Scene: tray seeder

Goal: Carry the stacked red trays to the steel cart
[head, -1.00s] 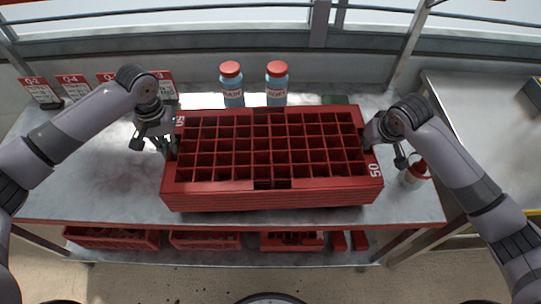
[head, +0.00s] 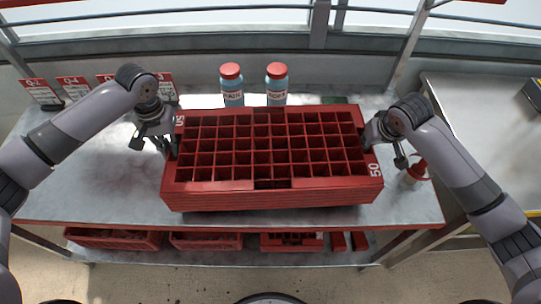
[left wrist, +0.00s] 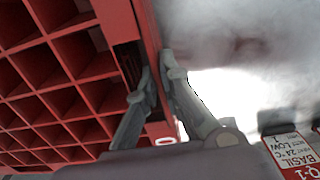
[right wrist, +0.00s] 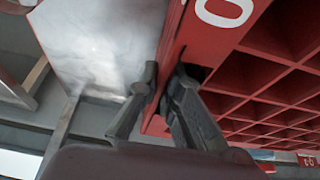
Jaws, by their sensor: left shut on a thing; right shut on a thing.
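The stacked red trays (head: 272,198) show as one deep red block with a grid of empty square cells on top, at the middle of the steel table. My left gripper (head: 168,146) is shut on the left end wall of the trays; the left wrist view shows its fingers (left wrist: 152,85) on either side of the red wall. My right gripper (head: 370,140) is shut on the right end wall, its fingers (right wrist: 165,85) pinching it in the right wrist view. How many trays are stacked is hard to tell. The steel cart (head: 485,125) stands at the right.
Two blue bottles with red caps (head: 232,85) (head: 277,84) stand behind the trays. A red-topped bottle (head: 415,172) stands near my right gripper. Label cards (head: 73,87) line the table's back left. More red trays (head: 110,238) lie on the lower shelf. A dark box (head: 535,92) sits on the cart's far right.

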